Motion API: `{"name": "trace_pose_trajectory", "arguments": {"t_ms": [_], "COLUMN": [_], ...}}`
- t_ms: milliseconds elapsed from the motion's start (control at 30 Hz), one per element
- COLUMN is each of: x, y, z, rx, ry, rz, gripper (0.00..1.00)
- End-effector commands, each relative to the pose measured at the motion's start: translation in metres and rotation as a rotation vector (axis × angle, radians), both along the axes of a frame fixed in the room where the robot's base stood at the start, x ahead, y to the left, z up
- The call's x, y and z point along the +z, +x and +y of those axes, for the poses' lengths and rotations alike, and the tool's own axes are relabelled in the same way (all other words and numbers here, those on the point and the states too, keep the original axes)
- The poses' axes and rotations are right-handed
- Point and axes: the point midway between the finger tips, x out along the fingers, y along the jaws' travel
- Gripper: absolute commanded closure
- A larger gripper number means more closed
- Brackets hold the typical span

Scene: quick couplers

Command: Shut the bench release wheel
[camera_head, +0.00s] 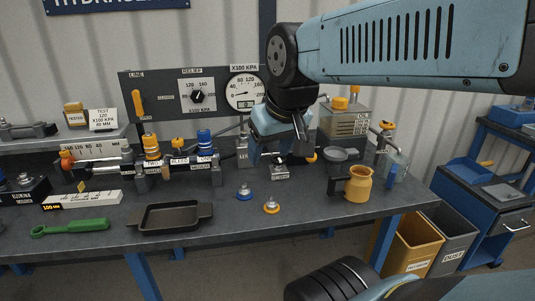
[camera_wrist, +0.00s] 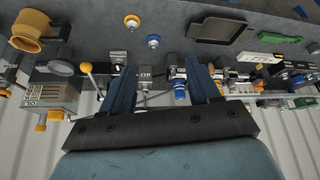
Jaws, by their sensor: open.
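A small grey block with a dark knob on top and a pale label (camera_head: 280,174) stands on the bench below my gripper; it looks like the release wheel, but the label is too small to read. An orange ball on a lever (camera_head: 311,157) is just right of it; the wrist view shows a yellow ball on a stalk (camera_wrist: 87,68). My gripper (camera_head: 299,146) points down above and behind the block, partly hidden by its own wrist. In the wrist view my gripper (camera_wrist: 162,72) has its two blue fingers wide apart, with nothing held between them.
A gauge panel (camera_head: 165,112) stands behind. Blue- and orange-capped couplers (camera_head: 152,147) are left, a yellow jug (camera_head: 357,184) right. Two loose fittings, blue-based (camera_head: 244,193) and orange-based (camera_head: 271,206), a black tray (camera_head: 174,218) and a green tool (camera_head: 70,228) lie in front.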

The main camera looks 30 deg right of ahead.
Motion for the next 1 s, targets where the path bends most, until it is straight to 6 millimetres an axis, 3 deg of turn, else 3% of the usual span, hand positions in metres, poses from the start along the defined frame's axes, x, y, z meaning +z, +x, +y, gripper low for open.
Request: {"name": "trace_pose_trajectory", "arguments": {"t_ms": [333, 667, 1000], "x": [0.019, 0.015, -0.021], "y": [0.080, 0.170, 0.257], "z": [-0.028, -0.072, -0.133], "rx": [0.282, 0.619, 0.988], "ry": [-0.164, -0.283, -0.341], "rz": [0.122, 0.246, 0.348], "gripper": [0.06, 0.06, 0.06]}}
